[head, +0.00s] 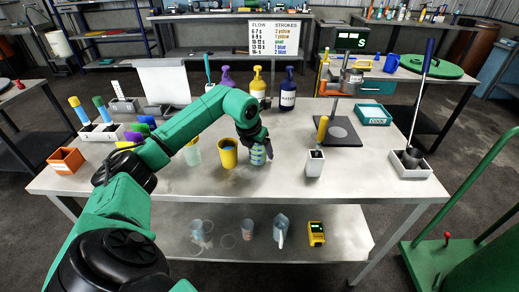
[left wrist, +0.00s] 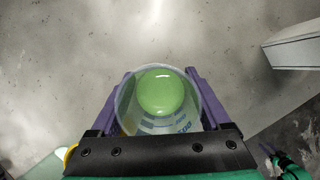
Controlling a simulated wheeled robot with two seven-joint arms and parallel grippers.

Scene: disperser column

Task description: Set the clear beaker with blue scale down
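The clear beaker with blue scale (head: 257,156) is upright at the middle of the steel table (head: 205,179), just right of a yellow cup (head: 228,154). In the left wrist view, the beaker (left wrist: 126,98) has blue marks on its wall and green liquid inside. The purple fingers of my left gripper (left wrist: 160,98) lie against both its sides, shut on it. In the head view my left gripper (head: 262,148) reaches it from above and partly hides it. I cannot tell whether its base touches the table. My right gripper is not in view.
A clear cup with pale green contents (head: 192,152) stands left of the yellow cup. A white holder (head: 315,164) with a yellow-handled tool stands to the right. Pump bottles (head: 258,88) stand behind. The table front before the beaker is clear.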

